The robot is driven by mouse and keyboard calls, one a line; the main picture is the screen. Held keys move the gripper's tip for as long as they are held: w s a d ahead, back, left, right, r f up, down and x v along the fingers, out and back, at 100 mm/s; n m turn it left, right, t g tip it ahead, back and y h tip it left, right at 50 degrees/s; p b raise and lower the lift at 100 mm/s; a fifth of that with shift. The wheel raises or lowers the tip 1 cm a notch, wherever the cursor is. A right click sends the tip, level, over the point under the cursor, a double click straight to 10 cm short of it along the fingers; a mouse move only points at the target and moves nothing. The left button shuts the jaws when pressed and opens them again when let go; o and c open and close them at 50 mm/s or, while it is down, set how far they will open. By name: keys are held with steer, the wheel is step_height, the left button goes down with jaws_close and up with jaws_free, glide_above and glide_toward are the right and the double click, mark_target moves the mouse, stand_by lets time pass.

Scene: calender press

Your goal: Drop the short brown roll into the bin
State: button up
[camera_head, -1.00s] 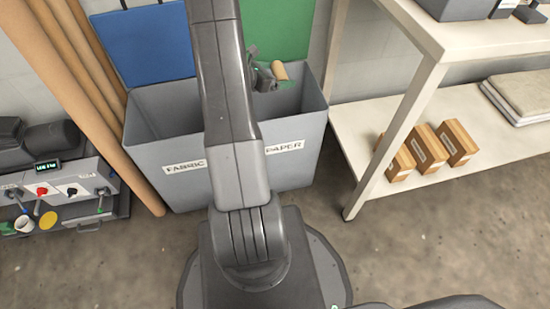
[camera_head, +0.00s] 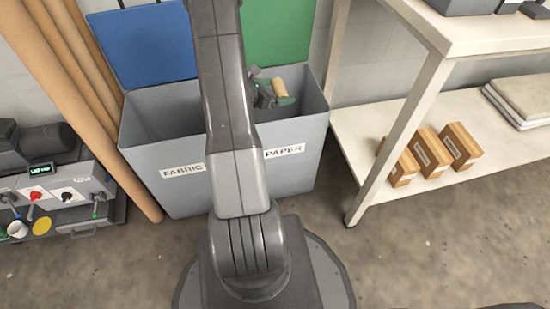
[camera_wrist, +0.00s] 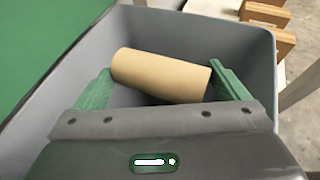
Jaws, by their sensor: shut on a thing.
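The short brown roll (camera_wrist: 160,76) lies crosswise between the two green fingers of my gripper (camera_wrist: 162,85) in the wrist view. It also shows small in the head view (camera_head: 279,87). My gripper (camera_head: 275,95) is shut on the roll and holds it within the opening of the bin's right compartment, labelled PAPER. The grey bin (camera_head: 300,165) has a left compartment labelled FABRIC. A blue lid panel (camera_head: 150,45) and a green one (camera_head: 280,30) stand behind it. My arm hides the middle of the bin.
A white shelf table (camera_head: 400,130) stands to the right, with several small brown boxes (camera_head: 435,150) on its lower shelf. Long brown rolls (camera_head: 85,100) lean at the left, beside a machine with a control panel (camera_head: 65,195).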

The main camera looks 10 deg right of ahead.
steer(key=o, duration=0.6)
steer(key=p+v, duration=0.3)
steer(key=v, duration=1)
steer(key=shift+s+a, duration=0.2)
steer(key=shift+a, duration=0.2)
steer(key=b+x, duration=0.3)
steer(key=x, duration=1.1)
steer(key=shift+r, duration=0.1)
steer(key=shift+r+p, duration=0.65)
steer(key=shift+r, duration=0.8)
steer(key=shift+f, duration=0.1)
